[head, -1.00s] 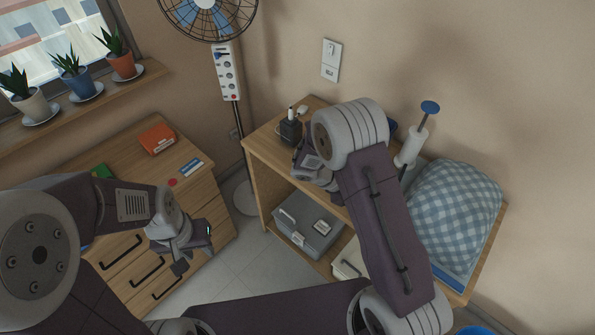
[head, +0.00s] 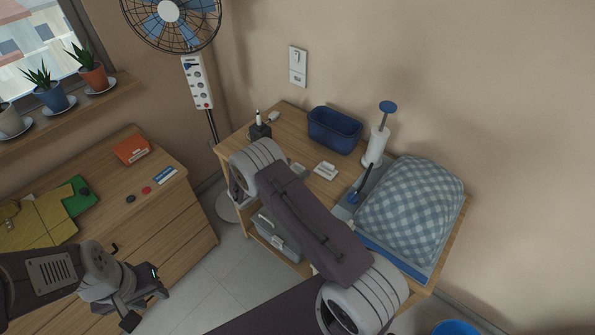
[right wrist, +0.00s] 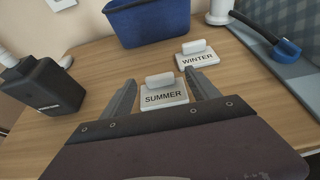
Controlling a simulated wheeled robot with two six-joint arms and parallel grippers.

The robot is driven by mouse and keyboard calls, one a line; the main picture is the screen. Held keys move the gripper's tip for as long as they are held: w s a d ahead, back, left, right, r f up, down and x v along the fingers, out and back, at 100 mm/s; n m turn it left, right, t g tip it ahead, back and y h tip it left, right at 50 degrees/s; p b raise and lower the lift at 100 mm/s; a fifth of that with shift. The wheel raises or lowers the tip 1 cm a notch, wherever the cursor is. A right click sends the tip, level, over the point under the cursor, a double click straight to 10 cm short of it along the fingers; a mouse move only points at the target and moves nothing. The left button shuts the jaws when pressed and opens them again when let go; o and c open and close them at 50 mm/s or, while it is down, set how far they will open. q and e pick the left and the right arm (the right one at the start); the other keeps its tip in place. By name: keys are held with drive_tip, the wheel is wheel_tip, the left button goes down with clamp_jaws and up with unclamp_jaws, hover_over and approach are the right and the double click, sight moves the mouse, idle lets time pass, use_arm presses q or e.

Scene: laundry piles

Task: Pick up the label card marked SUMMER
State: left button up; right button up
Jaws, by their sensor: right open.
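The SUMMER label card (right wrist: 164,98) is a small white card with a raised grip, lying on the wooden shelf top. My right gripper (right wrist: 162,92) is open, its two fingers on either side of the card, apart from it. In the head view the card (head: 298,170) shows just beyond my right forearm, which hides most of the right gripper. A similar WINTER card (right wrist: 197,56) lies further back to the right; it also shows in the head view (head: 326,171). My left gripper (head: 145,303) is open and empty beside the drawer chest, low at the left.
A dark blue bin (head: 335,130) stands behind the cards. A black box-shaped item (right wrist: 45,86) stands to the left. Bare wood surrounds the cards.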

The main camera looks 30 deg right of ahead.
sight(300, 165)
drive_tip(key=x, duration=0.3)
drive_tip(key=shift+w+d+f, duration=0.15)
drive_tip(key=shift+w+d, duration=0.05)
drive_tip(key=shift+d, duration=0.05)
drive_tip(key=shift+a, duration=0.1)
drive_tip(key=c, duration=1.4)
drive_tip(key=shift+r, duration=0.4)
drive_tip(key=r, duration=0.2)
drive_tip(key=s+r, duration=0.1)
drive_tip(key=r, duration=0.1)
drive_tip(key=s+d+r, duration=0.1)
drive_tip(key=s+r, duration=0.5)
drive_tip(key=s, duration=0.4)
drive_tip(key=shift+s+d+r, duration=0.2)
drive_tip(key=shift+s+d, duration=0.1)
drive_tip(key=shift+d, duration=0.1)
